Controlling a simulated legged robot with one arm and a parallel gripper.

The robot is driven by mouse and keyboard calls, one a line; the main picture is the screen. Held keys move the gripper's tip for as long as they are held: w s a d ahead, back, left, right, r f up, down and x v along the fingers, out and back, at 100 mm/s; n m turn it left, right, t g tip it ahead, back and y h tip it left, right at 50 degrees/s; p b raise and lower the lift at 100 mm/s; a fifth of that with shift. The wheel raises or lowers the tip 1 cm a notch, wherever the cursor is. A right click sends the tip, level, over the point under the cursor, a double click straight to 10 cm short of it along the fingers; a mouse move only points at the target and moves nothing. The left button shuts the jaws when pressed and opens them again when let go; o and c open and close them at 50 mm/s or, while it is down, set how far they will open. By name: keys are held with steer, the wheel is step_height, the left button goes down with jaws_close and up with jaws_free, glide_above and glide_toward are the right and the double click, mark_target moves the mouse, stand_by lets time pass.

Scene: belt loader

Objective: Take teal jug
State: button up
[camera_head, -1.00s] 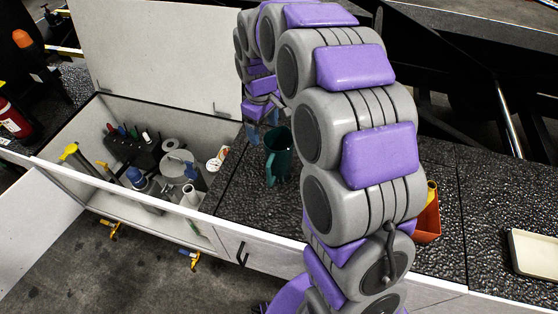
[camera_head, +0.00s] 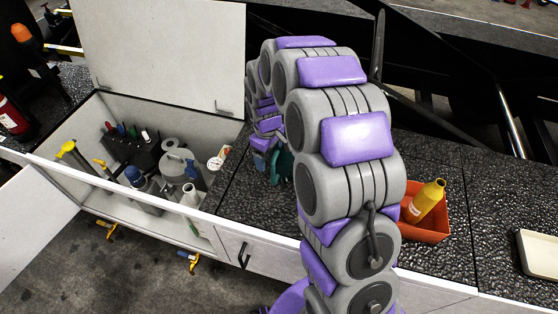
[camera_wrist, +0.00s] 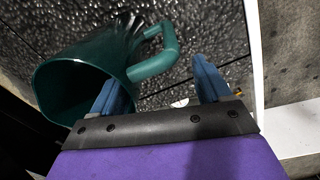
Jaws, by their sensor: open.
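The teal jug (camera_head: 281,167) stands on the black textured counter, partly hidden behind my arm in the head view. In the wrist view the jug (camera_wrist: 85,75) fills the left side, its open mouth facing the camera and its handle (camera_wrist: 160,65) pointing right. My gripper (camera_wrist: 160,82) is open, with its two blue fingers apart. The left finger overlaps the jug's body in the picture, and the handle shows between the fingertips. I cannot tell whether the fingers touch the jug. In the head view my gripper (camera_head: 262,158) is just left of the jug.
An open white bin (camera_head: 70,165) with several tools and containers is at left, its lid (camera_head: 160,50) raised. A red-orange tray (camera_head: 430,228) with a yellow bottle (camera_head: 427,198) stands right of my arm. A cream tray (camera_head: 540,252) lies at far right.

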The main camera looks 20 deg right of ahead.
mark_target(280, 161)
steer(key=d+f, duration=0.1)
steer(key=f, duration=0.2)
steer(key=shift+w+d+b, duration=0.1)
steer(key=shift+d+b, duration=0.25)
steer(key=shift+d, duration=0.05)
steer(key=shift+a, duration=0.55)
steer(key=c, duration=0.6)
steer(key=shift+d, duration=0.4)
steer(key=c, duration=0.7)
jaws_close()
steer(key=shift+a, duration=0.15)
steer(key=shift+f, duration=0.1)
